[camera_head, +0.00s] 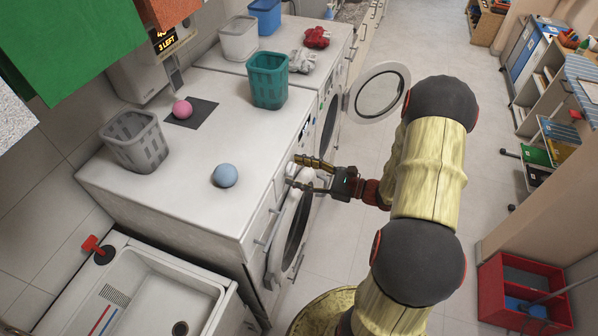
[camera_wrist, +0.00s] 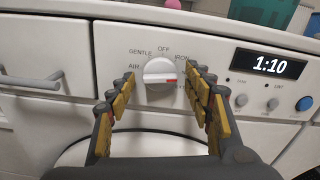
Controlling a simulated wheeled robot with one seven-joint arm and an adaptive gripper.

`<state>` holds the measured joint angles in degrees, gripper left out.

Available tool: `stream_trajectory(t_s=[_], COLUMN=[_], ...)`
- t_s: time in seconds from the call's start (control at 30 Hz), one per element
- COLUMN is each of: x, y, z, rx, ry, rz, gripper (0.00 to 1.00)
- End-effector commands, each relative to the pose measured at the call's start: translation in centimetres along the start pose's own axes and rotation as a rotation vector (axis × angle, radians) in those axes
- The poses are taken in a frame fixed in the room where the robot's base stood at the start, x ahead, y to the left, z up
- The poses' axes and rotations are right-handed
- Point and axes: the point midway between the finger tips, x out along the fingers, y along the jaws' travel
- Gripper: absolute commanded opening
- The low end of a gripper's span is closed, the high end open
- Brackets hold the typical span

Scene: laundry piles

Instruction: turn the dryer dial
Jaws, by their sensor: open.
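The dryer dial (camera_wrist: 160,72) is a round white knob in the wrist view, with a raised bar and a red mark at its right end. The mark points right, towards a label partly hidden by a finger. AIR, GENTLE, OFF and IRON are readable around it. My gripper (camera_wrist: 160,84) is open, one finger on each side of the dial; I cannot tell whether they touch it. In the head view my gripper (camera_head: 298,171) is at the front of the dryer (camera_head: 200,190), where I cannot clearly make out the dial.
The panel has a display (camera_wrist: 268,64) reading 1:10, a blue button (camera_wrist: 304,103) and a drawer handle (camera_wrist: 30,82). A second machine's round door (camera_head: 381,92) stands open beyond my arm. The floor to the right is mostly clear.

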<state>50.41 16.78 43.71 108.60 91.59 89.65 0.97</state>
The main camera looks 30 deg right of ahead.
Motion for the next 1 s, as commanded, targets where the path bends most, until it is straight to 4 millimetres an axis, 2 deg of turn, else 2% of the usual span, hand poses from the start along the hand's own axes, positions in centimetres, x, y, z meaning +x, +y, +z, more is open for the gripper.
stream_trajectory(t_s=[0.27, 0.43, 0.8, 1.0], x=[-0.1, -1.2, -8.1, -10.9], y=[-0.1, -0.1, -0.2, -0.1], z=[0.0, 0.0, 0.0, 0.0], rx=[-0.001, -0.001, -0.001, 0.000], ry=[-0.001, 0.000, 0.000, 0.000], rz=[-0.001, -0.003, -0.005, -0.003], gripper=[0.53, 0.53, 0.53, 0.53])
